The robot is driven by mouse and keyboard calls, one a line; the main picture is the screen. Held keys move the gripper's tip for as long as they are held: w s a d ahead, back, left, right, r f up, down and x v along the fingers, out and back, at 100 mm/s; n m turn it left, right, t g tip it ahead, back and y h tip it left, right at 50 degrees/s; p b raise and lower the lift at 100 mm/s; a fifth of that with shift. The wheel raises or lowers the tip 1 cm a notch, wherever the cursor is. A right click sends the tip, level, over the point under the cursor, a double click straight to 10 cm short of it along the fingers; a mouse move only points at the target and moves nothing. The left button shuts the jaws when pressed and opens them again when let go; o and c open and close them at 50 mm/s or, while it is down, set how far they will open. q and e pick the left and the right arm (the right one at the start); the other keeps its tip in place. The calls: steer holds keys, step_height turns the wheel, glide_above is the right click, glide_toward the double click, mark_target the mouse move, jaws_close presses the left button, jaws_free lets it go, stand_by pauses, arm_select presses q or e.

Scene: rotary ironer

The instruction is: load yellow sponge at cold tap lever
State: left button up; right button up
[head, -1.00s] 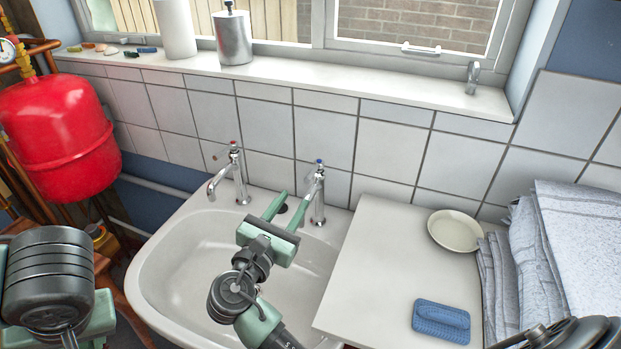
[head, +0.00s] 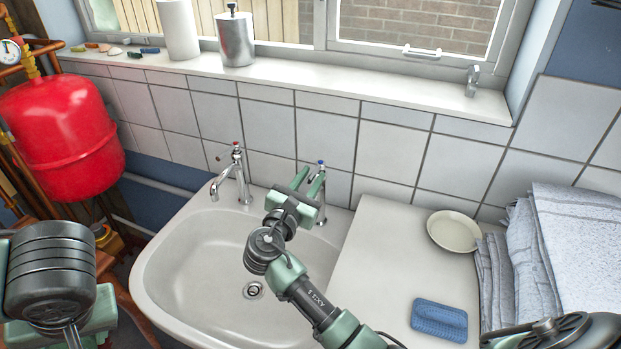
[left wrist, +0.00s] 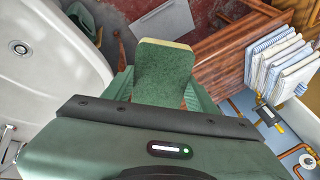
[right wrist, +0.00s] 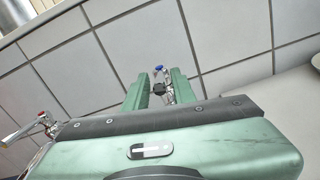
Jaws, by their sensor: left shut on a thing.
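The cold tap (head: 321,205), blue-topped, stands at the basin's back right; its lever top (right wrist: 158,68) shows between my right gripper's fingers in the right wrist view. My right gripper (head: 308,182) is open at the tap, its fingers apart; I cannot tell whether they touch it. My left gripper (left wrist: 160,92) is shut on the yellow sponge (left wrist: 165,72), whose green scouring face and thin yellow edge show in the left wrist view. In the head view my left wrist is at the lower left, and the sponge is not seen there.
The white basin (head: 185,270) has a red-topped hot tap (head: 240,175) at left. The white worktop (head: 375,250) at right bears a plate (head: 454,231), a blue sponge-like block (head: 439,320) and folded towels (head: 570,250). A red tank (head: 60,125) stands at left.

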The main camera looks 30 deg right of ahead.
jaws_close()
stand_by(1.2)
